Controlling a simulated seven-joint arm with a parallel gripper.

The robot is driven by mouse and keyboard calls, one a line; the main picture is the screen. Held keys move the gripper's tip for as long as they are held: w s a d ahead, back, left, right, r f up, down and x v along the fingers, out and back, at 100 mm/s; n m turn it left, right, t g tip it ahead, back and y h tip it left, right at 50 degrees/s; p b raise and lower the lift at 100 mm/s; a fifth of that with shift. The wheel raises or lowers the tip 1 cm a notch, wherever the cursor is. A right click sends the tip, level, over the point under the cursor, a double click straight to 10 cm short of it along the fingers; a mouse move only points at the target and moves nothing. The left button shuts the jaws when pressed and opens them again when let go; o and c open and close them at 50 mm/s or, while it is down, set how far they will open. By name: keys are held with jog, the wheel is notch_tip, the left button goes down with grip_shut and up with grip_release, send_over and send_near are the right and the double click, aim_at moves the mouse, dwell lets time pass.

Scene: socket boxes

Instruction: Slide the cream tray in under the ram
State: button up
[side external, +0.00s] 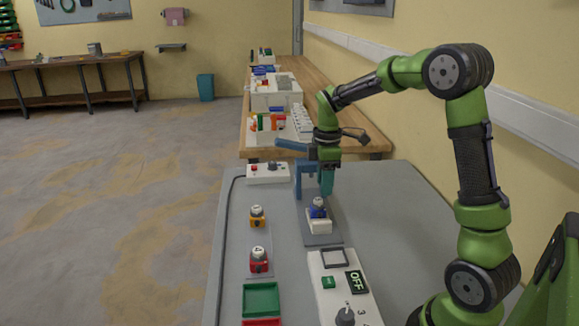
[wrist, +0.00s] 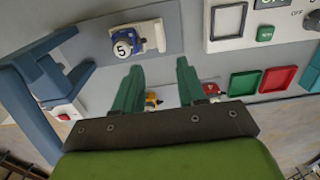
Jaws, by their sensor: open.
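The cream tray (side external: 319,227) lies on a grey base plate (side external: 323,240), in front of the blue press frame (side external: 299,186). A blue box with a white, numbered top (side external: 318,208) sits in the tray. In the wrist view the cream tray (wrist: 159,36) shows beside the blue box, marked 5 (wrist: 127,45). The press frame (wrist: 62,78) stands to its left there, apart from the tray. My gripper (side external: 327,182) is open and empty, just above and behind the tray; its two green fingers (wrist: 157,80) show in the wrist view. The ram itself is not clearly visible.
A yellow box (side external: 257,217) and a red box (side external: 258,261) stand to the left. A green bin (side external: 261,300) is nearer. A cream panel (side external: 330,301) with an OFF display lies in front. A small button box (side external: 267,173) stands behind left. The right tabletop is clear.

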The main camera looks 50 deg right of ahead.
aim_at(322, 222)
notch_tip(322, 222, down, 12)
jog(key=shift+f, duration=0.1)
dwell(0.4)
grip_shut()
